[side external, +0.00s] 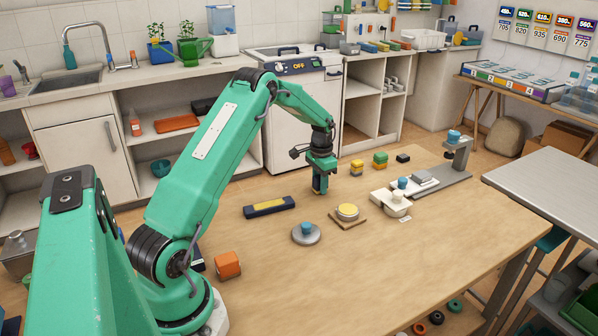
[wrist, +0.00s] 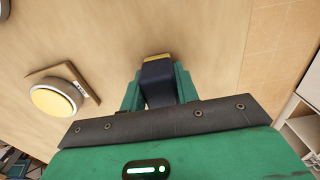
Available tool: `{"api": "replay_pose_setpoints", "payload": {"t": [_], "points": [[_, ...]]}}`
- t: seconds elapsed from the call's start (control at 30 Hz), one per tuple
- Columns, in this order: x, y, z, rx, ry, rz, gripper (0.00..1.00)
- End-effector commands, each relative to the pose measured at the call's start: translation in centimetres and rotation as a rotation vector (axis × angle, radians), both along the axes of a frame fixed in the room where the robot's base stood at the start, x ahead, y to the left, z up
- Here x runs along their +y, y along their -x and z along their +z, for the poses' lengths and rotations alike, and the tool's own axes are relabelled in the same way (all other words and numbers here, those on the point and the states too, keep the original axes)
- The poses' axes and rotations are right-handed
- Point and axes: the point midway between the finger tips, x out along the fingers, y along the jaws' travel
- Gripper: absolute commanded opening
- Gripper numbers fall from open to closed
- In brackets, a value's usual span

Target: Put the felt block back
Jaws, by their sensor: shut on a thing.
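My gripper (side external: 320,172) is shut on a dark navy block with a yellow edge, the felt block (wrist: 159,84). In the wrist view the block sits between the two green fingers (wrist: 159,92), its yellow end pointing away from the camera. In the side view only a small part of the block (side external: 319,190) shows below the fingers, over the far part of the table; I cannot tell whether it touches the wood. A long dark navy tray with a yellow strip (side external: 284,208) lies on the table, left of and nearer than my gripper.
A yellow round pad on a wooden base (side external: 347,212) and a grey disc with a blue knob (side external: 306,234) stand nearby. A white device (side external: 391,204) and grey stand (side external: 455,160) are right. Small blocks (side external: 380,160) lie behind. An orange block (side external: 228,264) is near my base. The front table is clear.

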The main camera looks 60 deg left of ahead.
Motion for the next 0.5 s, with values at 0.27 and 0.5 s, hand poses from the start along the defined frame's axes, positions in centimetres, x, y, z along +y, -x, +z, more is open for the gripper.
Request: {"api": "replay_pose_setpoints", "payload": {"t": [0.27,0.5], "points": [[-0.01,0.01,-0.31,0.001,0.000,0.000,0.12],[0.00,0.01,-0.26,0.000,0.000,0.000,0.52]]}}
